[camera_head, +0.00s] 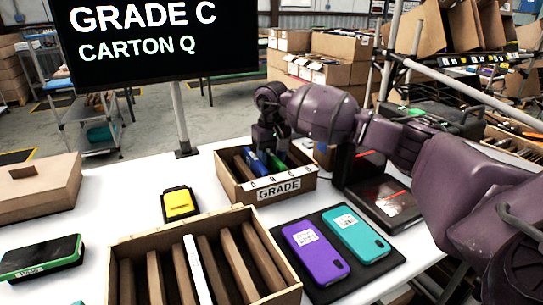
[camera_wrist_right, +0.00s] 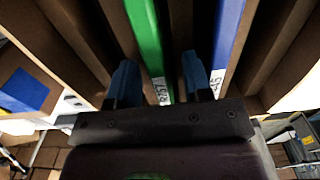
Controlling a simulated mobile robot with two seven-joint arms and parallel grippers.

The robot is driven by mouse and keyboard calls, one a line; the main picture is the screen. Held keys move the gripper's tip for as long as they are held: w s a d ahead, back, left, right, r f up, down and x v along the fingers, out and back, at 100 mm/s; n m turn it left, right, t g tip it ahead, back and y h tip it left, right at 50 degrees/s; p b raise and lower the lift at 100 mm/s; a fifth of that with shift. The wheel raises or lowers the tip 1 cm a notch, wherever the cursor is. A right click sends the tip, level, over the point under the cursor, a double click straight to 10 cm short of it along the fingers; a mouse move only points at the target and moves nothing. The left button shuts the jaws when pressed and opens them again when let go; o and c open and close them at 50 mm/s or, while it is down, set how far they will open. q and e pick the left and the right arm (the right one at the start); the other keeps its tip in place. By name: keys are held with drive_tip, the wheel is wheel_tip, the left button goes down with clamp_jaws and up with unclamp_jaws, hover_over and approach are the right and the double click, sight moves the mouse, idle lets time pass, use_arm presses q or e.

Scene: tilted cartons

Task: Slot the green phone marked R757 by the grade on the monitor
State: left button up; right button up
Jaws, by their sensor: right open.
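The monitor (camera_head: 145,40) reads GRADE C, CARTON Q. A cardboard carton (camera_head: 236,194) labelled GRADE holds a blue phone (camera_head: 256,164) and a green phone (camera_head: 280,161) on edge between dividers. In the right wrist view the green phone (camera_wrist_right: 148,40) has a small tag that seems to read R757; the blue phone (camera_wrist_right: 229,35) stands to its right. My right gripper (camera_head: 270,142) is over this carton, open. Its blue fingers (camera_wrist_right: 158,82) lie on either side of the green phone, with no clear contact. My left gripper is out of view.
A larger slotted carton (camera_head: 125,252) with one white item (camera_head: 197,268) stands in front. A purple phone (camera_head: 315,252) and a teal phone (camera_head: 356,235) lie on a black mat (camera_head: 338,283). A yellow device (camera_head: 180,204), a green-edged device (camera_head: 42,257) and a closed box (camera_head: 38,190) are leftward.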

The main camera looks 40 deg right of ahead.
wheel_tip(320, 180, up, 9)
drive_tip(key=shift+r+p, duration=0.15)
drive_tip(key=shift+p, duration=0.25)
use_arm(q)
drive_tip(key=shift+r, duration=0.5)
use_arm(e)
drive_tip(key=shift+r, duration=0.8)
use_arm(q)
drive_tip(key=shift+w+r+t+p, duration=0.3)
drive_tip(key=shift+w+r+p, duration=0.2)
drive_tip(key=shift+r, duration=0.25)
use_arm(e)
wheel_tip(320, 180, up, 7)
